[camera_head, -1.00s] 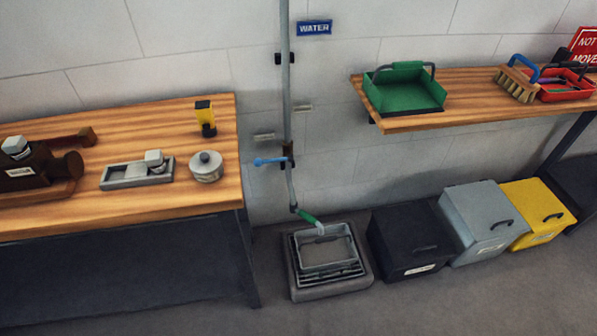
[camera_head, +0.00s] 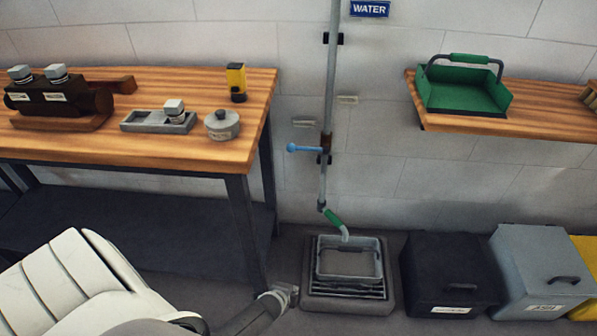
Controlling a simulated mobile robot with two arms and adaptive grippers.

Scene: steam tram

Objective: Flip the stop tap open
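The stop tap has a blue lever (camera_head: 303,148) on the vertical grey water pipe (camera_head: 333,75). The lever points left, roughly level, across the pipe. Below it the pipe ends in a green-sleeved spout (camera_head: 335,220) angled over a grey drain basin (camera_head: 349,262). My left gripper (camera_head: 285,294) is low in the picture, just left of the basin and well below the lever, apart from it. Its fingers are too small and unclear to tell open from shut. My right gripper is out of view.
A wooden workbench (camera_head: 190,150) stands left of the pipe, its front leg near my arm. A shelf (camera_head: 545,122) with a green tray (camera_head: 462,92) is on the right. Black (camera_head: 447,270) and grey (camera_head: 540,268) bins stand right of the basin.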

